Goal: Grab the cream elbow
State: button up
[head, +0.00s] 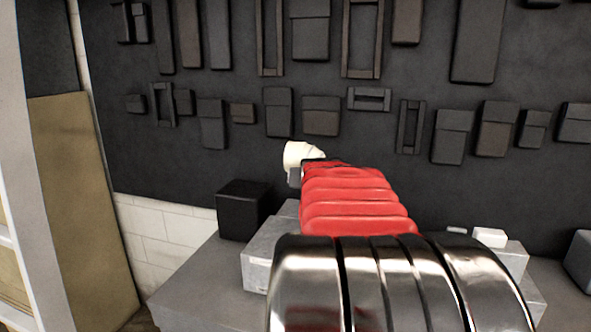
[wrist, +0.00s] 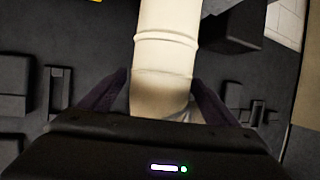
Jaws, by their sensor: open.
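The cream elbow (head: 300,155) shows in the head view just beyond the far end of my red arm, in front of the dark wall. My arm hides its lower right part. In the wrist view the cream elbow (wrist: 166,40) runs from the top edge down between the two dark fingers of my gripper (wrist: 160,82). My gripper is open, with one finger on each side of the elbow's near end. I cannot tell whether either finger touches it. What the elbow rests on is hidden.
A black box (head: 243,210) stands left of my arm on the grey bench (head: 195,275). Grey blocks (head: 262,255) lie beside and under the arm. A small white block (head: 489,237) sits at right. The dark wall panel (head: 180,165) holds several rectangular pieces.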

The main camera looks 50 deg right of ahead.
aim_at(294, 152)
jog(key=c, duration=1.2)
jog(key=shift+r, duration=0.15)
jog(key=shift+c, duration=0.2)
notch_tip(294, 152, up, 10)
jog(key=shift+f, duration=0.15)
dwell(0.4)
